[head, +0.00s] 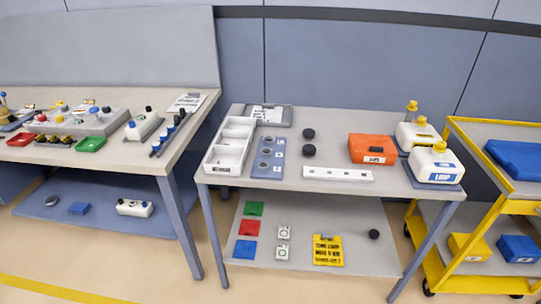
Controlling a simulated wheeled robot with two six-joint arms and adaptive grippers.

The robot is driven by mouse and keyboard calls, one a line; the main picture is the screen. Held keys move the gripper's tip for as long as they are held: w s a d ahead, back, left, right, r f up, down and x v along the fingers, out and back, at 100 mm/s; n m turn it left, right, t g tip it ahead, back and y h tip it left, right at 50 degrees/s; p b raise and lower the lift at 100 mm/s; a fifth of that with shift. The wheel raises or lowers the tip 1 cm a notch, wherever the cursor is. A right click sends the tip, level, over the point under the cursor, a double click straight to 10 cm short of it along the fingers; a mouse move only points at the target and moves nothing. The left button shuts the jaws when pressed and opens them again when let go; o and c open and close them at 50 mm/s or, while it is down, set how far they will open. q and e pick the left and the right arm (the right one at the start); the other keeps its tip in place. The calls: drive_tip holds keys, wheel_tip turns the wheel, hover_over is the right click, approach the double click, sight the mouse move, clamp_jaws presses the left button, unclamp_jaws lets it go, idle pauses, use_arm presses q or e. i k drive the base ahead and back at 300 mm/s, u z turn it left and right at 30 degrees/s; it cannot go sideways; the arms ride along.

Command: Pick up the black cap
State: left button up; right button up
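Two black round caps lie on the grey table (400,196) in the middle. The far black cap (308,134) and the near black cap (309,151) lie close together, one behind the other. A third small black round thing (374,234) lies on the lower shelf; it is too small to tell if it is a cap. Neither of my grippers is in view.
Left of the caps are a blue plate with round holes (268,158), a white tray (230,146) and a clipboard (267,115). Right are an orange box (372,149) and yellow-capped white containers (435,165). A white strip (337,174) lies in front.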

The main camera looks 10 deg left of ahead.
sight(309, 150)
drive_tip(key=k, duration=0.65)
drive_tip(key=z, duration=0.85)
drive_tip(key=i, duration=1.6)
drive_tip(key=u, duration=0.35)
